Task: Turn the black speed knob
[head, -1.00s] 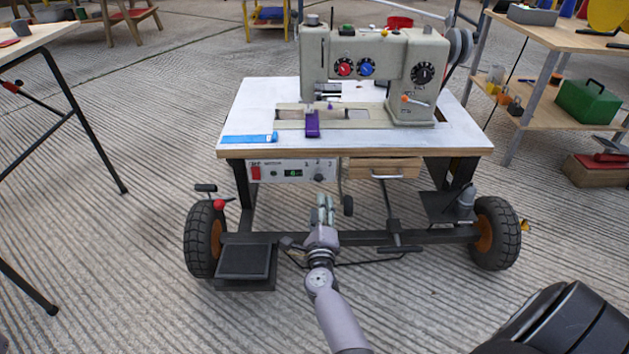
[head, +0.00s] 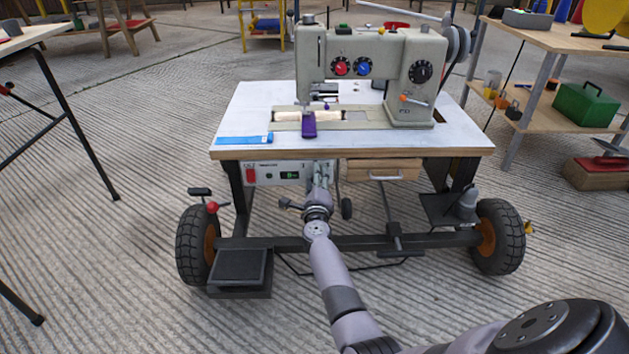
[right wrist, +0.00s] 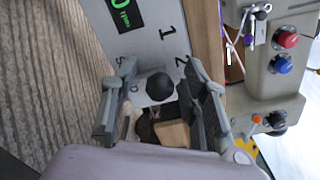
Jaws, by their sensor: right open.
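The black speed knob (right wrist: 160,86) shows in the right wrist view on the white motor panel (right wrist: 145,50), among the printed digits. In the head view the panel (head: 268,175) hangs under the front edge of the sewing table, and my right gripper hides the knob. My right gripper (head: 322,172) is in front of the panel's right end. Its two fingers are open, one on each side of the knob in the right wrist view. I cannot tell whether they touch it. My left gripper is not in view.
The sewing machine (head: 415,85) stands on the white tabletop (head: 250,110). A wooden drawer (head: 383,169) sits right of the panel. A red switch (head: 251,175) is on the panel's left end. A red-ended lever (head: 212,207) and a black pedal (head: 239,268) are lower left.

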